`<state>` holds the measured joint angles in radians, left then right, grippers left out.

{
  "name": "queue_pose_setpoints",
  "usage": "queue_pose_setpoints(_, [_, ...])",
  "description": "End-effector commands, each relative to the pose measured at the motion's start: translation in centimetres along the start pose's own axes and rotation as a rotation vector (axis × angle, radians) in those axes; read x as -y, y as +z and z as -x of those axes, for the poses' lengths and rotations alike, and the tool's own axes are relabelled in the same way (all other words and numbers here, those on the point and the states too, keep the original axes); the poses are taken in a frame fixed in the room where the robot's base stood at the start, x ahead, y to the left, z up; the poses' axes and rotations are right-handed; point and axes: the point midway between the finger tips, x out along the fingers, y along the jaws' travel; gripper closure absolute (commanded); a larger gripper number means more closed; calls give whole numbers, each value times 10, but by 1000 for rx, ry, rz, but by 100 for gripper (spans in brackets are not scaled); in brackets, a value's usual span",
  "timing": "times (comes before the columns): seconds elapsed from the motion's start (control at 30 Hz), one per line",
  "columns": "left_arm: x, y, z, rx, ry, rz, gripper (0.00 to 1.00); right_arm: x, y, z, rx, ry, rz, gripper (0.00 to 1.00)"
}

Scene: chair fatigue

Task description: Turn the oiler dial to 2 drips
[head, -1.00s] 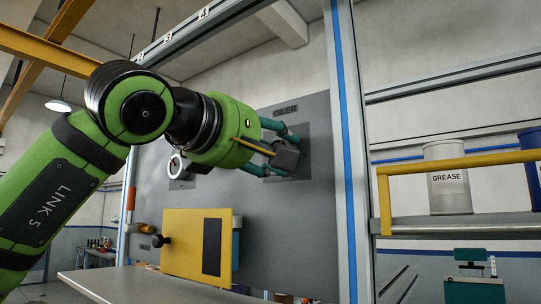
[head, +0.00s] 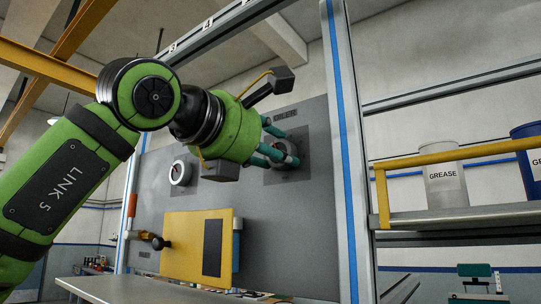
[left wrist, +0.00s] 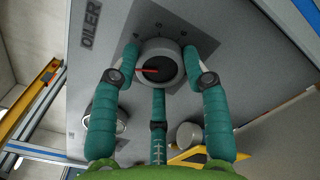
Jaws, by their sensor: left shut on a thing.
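The oiler dial (left wrist: 150,50) is a round grey knob with a dark face and a red pointer line. In the left wrist view the red line points left, toward the side with the OILER label (left wrist: 91,28). My right gripper is not in view.
The grey panel (head: 200,260) carries another round dial (head: 180,172) to the left and a yellow door (head: 185,245) below. A blue-striped post (head: 343,150) stands close right of the gripper. A yellow-railed shelf with a grease tub (head: 445,185) is farther right.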

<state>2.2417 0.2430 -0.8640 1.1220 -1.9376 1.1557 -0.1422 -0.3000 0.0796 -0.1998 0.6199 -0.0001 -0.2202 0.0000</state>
Motion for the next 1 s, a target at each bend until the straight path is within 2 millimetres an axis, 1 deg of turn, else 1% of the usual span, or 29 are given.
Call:
queue_pose_setpoints(0.2, [-2, 2, 1, 10, 6, 204, 87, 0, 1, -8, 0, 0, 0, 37])
queue_pose_setpoints(0.5, [-3, 2, 2, 12, 7, 451, 87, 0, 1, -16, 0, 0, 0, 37])
queue_pose_setpoints(0.7, [-4, 3, 2, 13, 7, 565, 87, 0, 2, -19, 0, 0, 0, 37])
queue_pose_setpoints(1.0, [-5, 3, 2, 14, 8, 647, 86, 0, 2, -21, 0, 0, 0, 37])
